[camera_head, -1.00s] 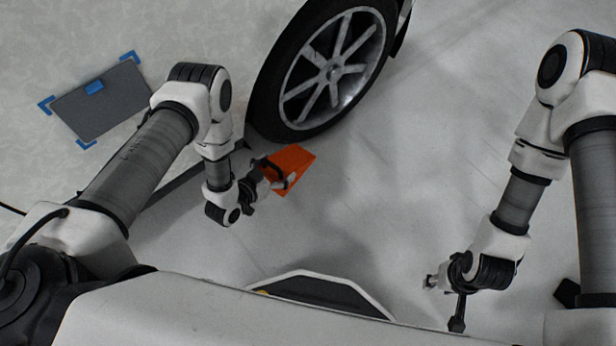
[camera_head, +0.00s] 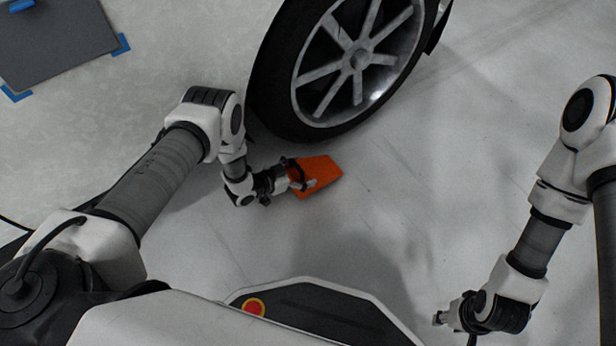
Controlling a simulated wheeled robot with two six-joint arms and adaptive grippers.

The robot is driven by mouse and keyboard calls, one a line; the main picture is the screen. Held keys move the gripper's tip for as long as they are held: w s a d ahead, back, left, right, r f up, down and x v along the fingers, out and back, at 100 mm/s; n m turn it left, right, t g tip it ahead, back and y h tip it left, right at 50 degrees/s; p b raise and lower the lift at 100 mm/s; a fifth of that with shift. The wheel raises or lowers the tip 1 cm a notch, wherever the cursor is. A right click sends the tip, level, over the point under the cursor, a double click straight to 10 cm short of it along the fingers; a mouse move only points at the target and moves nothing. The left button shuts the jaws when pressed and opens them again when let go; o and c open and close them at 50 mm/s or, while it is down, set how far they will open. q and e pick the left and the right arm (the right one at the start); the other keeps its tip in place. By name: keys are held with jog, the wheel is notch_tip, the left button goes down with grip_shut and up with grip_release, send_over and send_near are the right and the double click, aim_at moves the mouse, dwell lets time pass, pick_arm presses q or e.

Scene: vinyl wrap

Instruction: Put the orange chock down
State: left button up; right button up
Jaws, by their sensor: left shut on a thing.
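The orange chock (camera_head: 322,174) is a wedge-shaped block just below the car wheel (camera_head: 355,60) in the head view. My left gripper (camera_head: 300,177) is shut on the chock's left end, and its fingers hide a small part of it. I cannot tell whether the chock touches the floor. My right gripper (camera_head: 440,318) is at the lower right, apart from the chock and the wheel, with nothing seen in it. Its fingers are too small to read.
A dark grey mat (camera_head: 50,45) with blue corner marks lies on the floor at the upper left. The pale floor (camera_head: 450,180) between the chock and my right arm is clear. The tyre stands close above the chock.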

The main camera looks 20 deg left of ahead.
aim_at(315, 166)
pick_arm(q)
jog(key=shift+w+d+f+b, duration=0.1)
jog(key=shift+w+d+b, duration=0.1)
jog(key=shift+w, duration=0.3)
jog(key=shift+w+d+f+b, duration=0.1)
jog(key=shift+w+d+b, duration=0.05)
jog(key=shift+w, duration=0.35)
jog(key=f+b, duration=0.3)
jog(key=shift+w+d+f, duration=0.15)
jog(key=shift+w+f, duration=0.2)
jog(key=shift+r, duration=0.25)
jog(key=shift+f, duration=0.2)
jog(key=o, duration=1.4)
jog(key=shift+r, duration=0.1)
